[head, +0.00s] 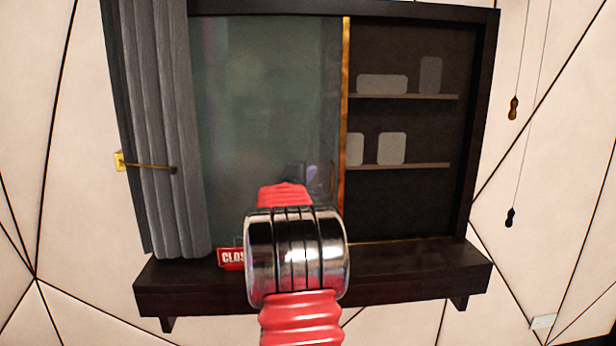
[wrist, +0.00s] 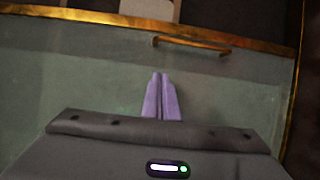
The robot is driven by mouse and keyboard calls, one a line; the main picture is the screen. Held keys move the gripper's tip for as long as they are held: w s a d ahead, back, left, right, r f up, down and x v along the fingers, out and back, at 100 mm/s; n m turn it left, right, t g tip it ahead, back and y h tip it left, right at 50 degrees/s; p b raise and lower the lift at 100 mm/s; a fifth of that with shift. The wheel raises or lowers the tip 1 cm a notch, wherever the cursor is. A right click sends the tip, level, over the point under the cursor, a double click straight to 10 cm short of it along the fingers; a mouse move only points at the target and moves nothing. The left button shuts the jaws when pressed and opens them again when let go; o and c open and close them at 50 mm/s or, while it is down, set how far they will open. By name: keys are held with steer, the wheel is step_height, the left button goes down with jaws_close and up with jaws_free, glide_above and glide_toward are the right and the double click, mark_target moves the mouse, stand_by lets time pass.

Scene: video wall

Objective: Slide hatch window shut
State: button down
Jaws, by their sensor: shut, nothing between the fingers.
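The hatch window's glass pane (head: 265,105) covers the left part of the dark frame in the head view. Its brass leading edge (head: 345,120) stands near mid-frame, and the right part is open onto shelves. In the wrist view the pane (wrist: 60,90) lies below its brass edge (wrist: 100,17). A brass bar handle (wrist: 190,45) sits on the pane near that edge. My gripper's purple fingers (wrist: 160,82) are shut and empty, pointing at the pane, a little short of the handle in the picture. Contact with the glass cannot be told. My arm hides much of the gripper in the head view.
A grey curtain (head: 165,120) hangs at the left with a brass tie-back (head: 120,160). A dark sill (head: 420,265) juts out below, with a red sign (head: 230,257) partly behind my arm. Shelves (head: 400,165) hold pale blocks. Two pull cords (head: 513,108) hang at the right.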

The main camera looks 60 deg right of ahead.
mark_target(324, 172)
steer(key=s+d, duration=0.2)
steer(key=s, duration=0.1)
steer(key=shift+s+d, duration=0.25)
steer(key=shift+d, duration=0.05)
